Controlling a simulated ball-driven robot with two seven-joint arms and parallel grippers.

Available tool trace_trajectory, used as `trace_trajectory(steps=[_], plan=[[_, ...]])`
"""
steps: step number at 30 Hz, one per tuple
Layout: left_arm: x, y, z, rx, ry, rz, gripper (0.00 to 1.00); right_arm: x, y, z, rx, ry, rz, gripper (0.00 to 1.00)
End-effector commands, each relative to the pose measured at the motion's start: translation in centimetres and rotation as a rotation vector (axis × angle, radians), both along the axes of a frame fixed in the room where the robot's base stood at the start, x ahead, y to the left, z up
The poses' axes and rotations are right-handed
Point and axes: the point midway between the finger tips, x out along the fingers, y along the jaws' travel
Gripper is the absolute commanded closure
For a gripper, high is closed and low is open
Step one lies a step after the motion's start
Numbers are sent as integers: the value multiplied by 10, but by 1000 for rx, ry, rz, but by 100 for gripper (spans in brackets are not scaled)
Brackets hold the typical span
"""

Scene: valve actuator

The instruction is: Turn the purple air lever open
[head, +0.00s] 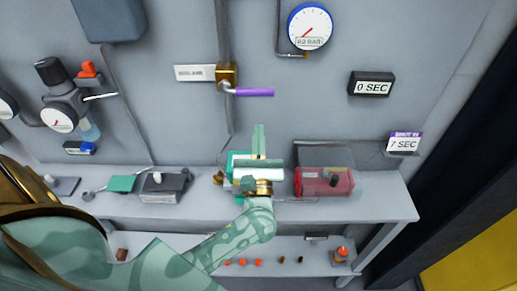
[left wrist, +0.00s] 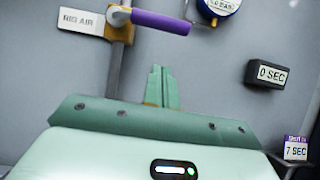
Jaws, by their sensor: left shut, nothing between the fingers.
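The purple lever (head: 254,92) sticks out to the right, roughly level, from a brass valve (head: 228,74) on a vertical pipe on the grey wall panel. A label plate (head: 194,73) is left of the valve; in the left wrist view the plate (left wrist: 82,20) reads "RIG AIR". The lever (left wrist: 160,22) shows at the top of that view. My left gripper (head: 258,128) points up at the panel, below the lever and apart from it. Its fingers (left wrist: 161,72) are together with nothing between them. My right gripper is not in view.
A round gauge (head: 310,27) is at upper right, with a "0 SEC" box (head: 371,85) below it and a "7 SEC" box (head: 404,144) lower. A red box (head: 325,182) under a clear cover stands on the shelf (head: 385,203). A regulator (head: 62,105) is at left.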

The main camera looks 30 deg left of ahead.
Motion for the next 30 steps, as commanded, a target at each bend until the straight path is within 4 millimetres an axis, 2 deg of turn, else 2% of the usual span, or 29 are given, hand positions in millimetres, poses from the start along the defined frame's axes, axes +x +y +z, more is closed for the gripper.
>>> trace_trajectory(steps=[1,4,7,12,30], plan=[[8,5,9,3,-2,1,100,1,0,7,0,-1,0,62],[21,13,20,0,-1,1,100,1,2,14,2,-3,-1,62],[23,14,36,1,-1,0,100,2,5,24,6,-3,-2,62],[26,16,49,1,0,1,100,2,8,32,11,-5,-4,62],[28,16,52,-15,-9,0,100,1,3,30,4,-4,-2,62]])
